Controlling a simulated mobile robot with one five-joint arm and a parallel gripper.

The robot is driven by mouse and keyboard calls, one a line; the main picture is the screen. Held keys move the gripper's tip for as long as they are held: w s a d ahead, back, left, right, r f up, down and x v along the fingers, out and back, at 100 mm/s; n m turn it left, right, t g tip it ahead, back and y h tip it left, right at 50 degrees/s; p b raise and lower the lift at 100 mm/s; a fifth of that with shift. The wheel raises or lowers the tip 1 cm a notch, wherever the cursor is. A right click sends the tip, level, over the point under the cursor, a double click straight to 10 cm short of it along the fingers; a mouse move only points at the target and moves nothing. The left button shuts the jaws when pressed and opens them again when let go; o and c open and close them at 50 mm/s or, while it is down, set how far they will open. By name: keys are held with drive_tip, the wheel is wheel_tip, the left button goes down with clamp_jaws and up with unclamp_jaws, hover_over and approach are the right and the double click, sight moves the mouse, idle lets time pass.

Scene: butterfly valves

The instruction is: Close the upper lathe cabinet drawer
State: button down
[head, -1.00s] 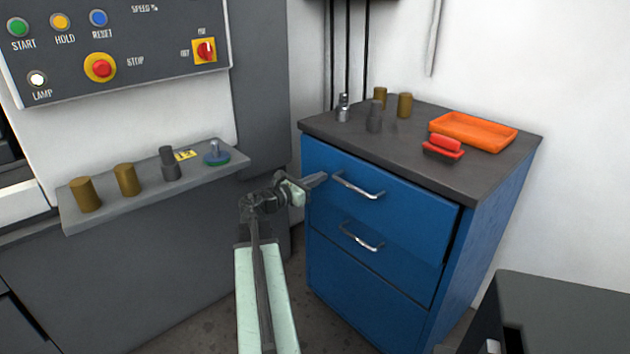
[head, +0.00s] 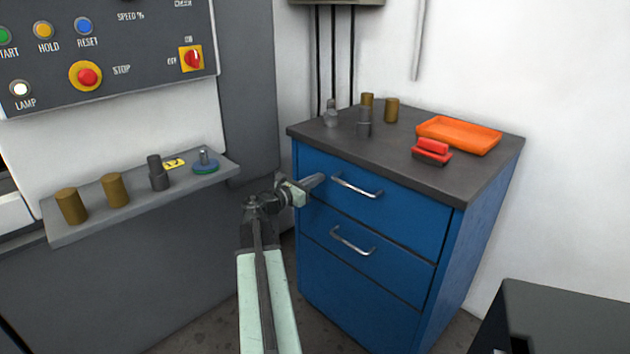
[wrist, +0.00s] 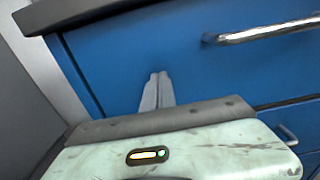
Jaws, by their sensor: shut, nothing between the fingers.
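The blue lathe cabinet (head: 350,290) stands right of centre in the head view. Its upper drawer (head: 410,213) has a silver bar handle (head: 357,186), and its front looks about level with the cabinet face. The lower drawer (head: 390,268) below it has its own handle (head: 352,240). My gripper (head: 318,180) is shut and empty at the left part of the upper drawer front, left of the handle. In the wrist view the closed fingers (wrist: 156,90) point at the blue front, with the handle (wrist: 265,33) to the right. I cannot tell whether the fingertips touch the front.
The dark cabinet top (head: 300,131) carries an orange tray (head: 458,135), a red-and-black item (head: 432,151) and several small cylinders. A grey shelf (head: 140,205) with parts juts from the machine at left. A dark box (head: 560,320) stands at lower right.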

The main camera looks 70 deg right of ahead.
drive_tip(key=v, duration=1.4)
